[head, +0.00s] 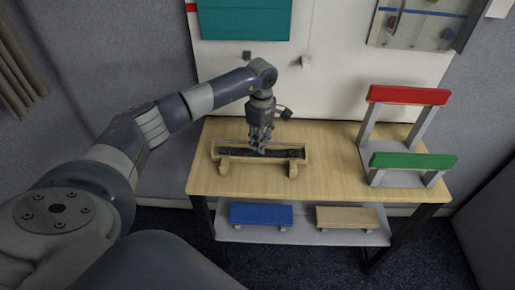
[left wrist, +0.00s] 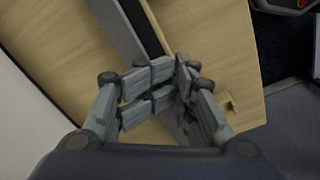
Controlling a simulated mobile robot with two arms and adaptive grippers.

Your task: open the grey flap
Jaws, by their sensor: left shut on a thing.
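A low wooden holder (head: 226,167) stands on the wooden table, with a dark inner strip (head: 285,153) along its length. The grey flap (head: 228,142) appears as a thin grey edge along its back side. In the left wrist view the grey flap (left wrist: 117,28) is a flat grey band beside a black gap. My left gripper (head: 259,149) points down over the middle of the holder, its fingers shut on the flap; they hide the contact. It also shows in the left wrist view (left wrist: 172,95). My right gripper is not in view.
A red-topped stand (head: 408,95) and a green-topped stand (head: 413,160) are on the table's right. A blue block (head: 260,215) and a tan block (head: 347,217) sit on the lower shelf. A white board with panels rises behind. The table's front middle is clear.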

